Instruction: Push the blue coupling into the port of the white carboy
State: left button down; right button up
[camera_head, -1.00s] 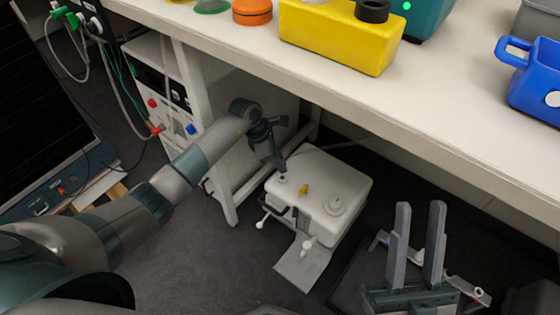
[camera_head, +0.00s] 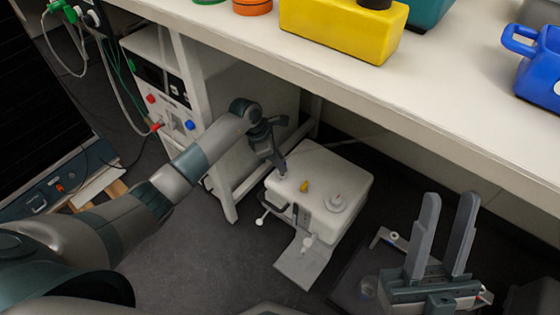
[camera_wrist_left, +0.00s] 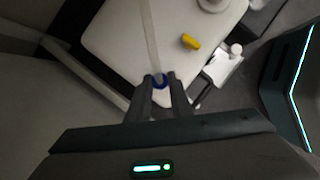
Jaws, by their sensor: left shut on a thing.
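The white carboy (camera_head: 345,178) stands low under the bench, its top facing up. My left gripper (camera_head: 281,172) reaches down to the far-left corner of its top. In the left wrist view the left gripper (camera_wrist_left: 160,86) is shut on the blue coupling (camera_wrist_left: 160,81), and a pale tube runs from it across the carboy top (camera_wrist_left: 110,35). The port is hidden or too small to make out, and I cannot tell whether the coupling touches it. My right gripper (camera_head: 450,200) is open and empty, fingers up, right of the carboy.
A yellow piece (camera_head: 304,186) and a round white cap (camera_head: 337,201) sit on the carboy top. The bench (camera_head: 400,105) overhangs behind, with a yellow container (camera_head: 340,32) and a blue container (camera_head: 540,75) on it. A bench leg (camera_head: 228,195) stands left of the carboy.

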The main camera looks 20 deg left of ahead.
pick_arm(q)
jog(key=shift+f, duration=0.1)
dwell(0.7)
jog(key=shift+f, duration=0.25)
jog(key=shift+f+b, duration=0.15)
jog(key=shift+b, duration=0.2)
dwell(0.8)
jog(key=shift+f+b, duration=0.5)
jog(key=shift+f, duration=0.15)
dwell(0.4)
jog(key=c, duration=1.5)
grip_release()
